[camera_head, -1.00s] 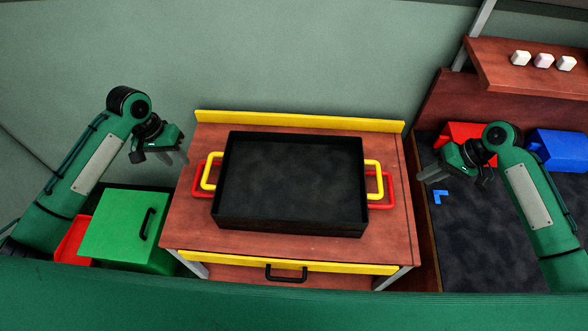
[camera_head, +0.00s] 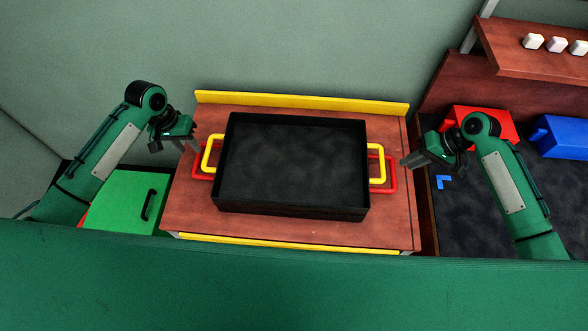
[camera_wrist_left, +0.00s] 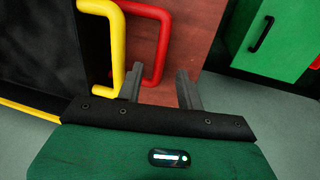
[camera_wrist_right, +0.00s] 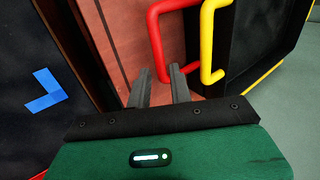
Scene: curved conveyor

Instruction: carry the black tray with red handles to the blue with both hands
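A black tray (camera_head: 290,200) sits on a reddish-brown table. At each short side a yellow handle (camera_head: 210,152) stands above a red handle (camera_head: 201,163); I cannot tell whether there are two stacked trays. The handles on the other side are also yellow (camera_head: 377,165) and red (camera_head: 391,175). My left gripper (camera_head: 190,146) is open and empty, just left of the left handles (camera_wrist_left: 163,45). My right gripper (camera_head: 407,161) is open and empty, just right of the right handles (camera_wrist_right: 157,40). A blue corner mark (camera_head: 443,182) lies on the dark surface at right.
A green box (camera_head: 125,203) is at the left. A yellow ledge (camera_head: 300,102) runs along the table's back edge.

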